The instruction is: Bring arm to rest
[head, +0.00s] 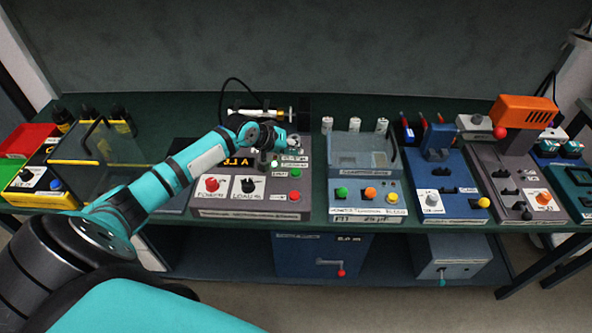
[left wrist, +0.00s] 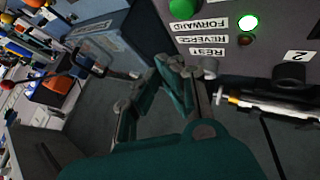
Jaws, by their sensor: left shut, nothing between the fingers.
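My left arm (head: 170,179) reaches from the lower left across the bench. Its left gripper (head: 286,139) is over the back right part of a grey pump box (head: 240,213). The fingers are shut with nothing between them; the gripper also shows in the left wrist view (left wrist: 172,72). In that view the box face has FORWARD, REVERSE and REST labels. A lamp (left wrist: 248,22) beside FORWARD is lit, and the one beside REVERSE is dark. A green button (left wrist: 183,9) is at the top edge. A syringe (head: 255,113) lies behind the gripper. My right gripper is out of view.
Right of the pump stand a blue-grey box with colored knobs (head: 366,209), a blue device (head: 445,202) and a device with an orange head (head: 525,111). A clear yellow-edged case (head: 105,155) and red and green bins stand left. A wall closes the back.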

